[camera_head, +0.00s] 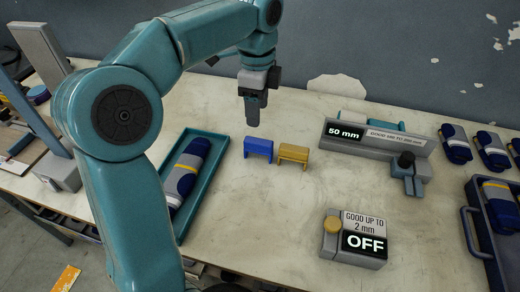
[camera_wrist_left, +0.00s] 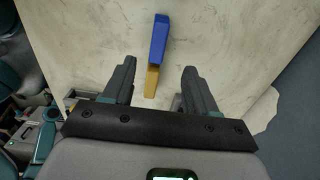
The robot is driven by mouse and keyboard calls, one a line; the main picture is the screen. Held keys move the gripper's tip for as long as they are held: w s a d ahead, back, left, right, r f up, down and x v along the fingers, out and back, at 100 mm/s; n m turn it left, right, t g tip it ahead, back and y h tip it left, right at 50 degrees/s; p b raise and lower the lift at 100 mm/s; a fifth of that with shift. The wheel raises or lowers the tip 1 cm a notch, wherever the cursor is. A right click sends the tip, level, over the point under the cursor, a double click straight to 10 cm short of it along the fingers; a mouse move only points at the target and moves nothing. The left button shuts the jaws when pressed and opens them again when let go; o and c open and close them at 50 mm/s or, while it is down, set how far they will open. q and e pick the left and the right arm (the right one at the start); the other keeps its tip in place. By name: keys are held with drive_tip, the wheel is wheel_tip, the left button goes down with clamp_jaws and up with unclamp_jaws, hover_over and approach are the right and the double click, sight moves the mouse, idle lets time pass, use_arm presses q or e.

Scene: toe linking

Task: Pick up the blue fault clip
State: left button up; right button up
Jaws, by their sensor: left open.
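The blue fault clip (camera_head: 258,148) stands on the pale worktop near the middle, like a small bridge on two legs. In the left wrist view the blue clip (camera_wrist_left: 159,38) is beyond the fingertips, near the top edge. A yellow clip (camera_head: 293,153) of like shape stands just right of it. The yellow clip also shows between the fingers in the left wrist view (camera_wrist_left: 152,80). My left gripper (camera_head: 253,122) points down, open and empty, above and slightly behind the blue clip, apart from it. My right gripper is not in view.
A teal tray (camera_head: 213,185) with a rolled blue-grey sock is left of the clips. A grey gauge marked 50 mm (camera_head: 345,144) stands at the right. A box reading OFF (camera_head: 352,258) is in front. Rolled socks and a blue-grey crate (camera_head: 476,222) line the right edge.

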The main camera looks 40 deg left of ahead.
use_arm(q)
hover_over(259, 141)
wheel_tip(259, 141, down, 4)
drive_tip(key=shift+a+f+b, duration=0.15)
drive_tip(key=shift+b, duration=0.25)
wheel_tip(259, 141, down, 4)
drive_tip(key=shift+s+f+b, duration=0.1)
drive_tip(key=shift+f+b, duration=0.1)
drive_tip(key=shift+b, duration=0.65)
drive_tip(key=shift+f, duration=0.5)
clamp_jaws()
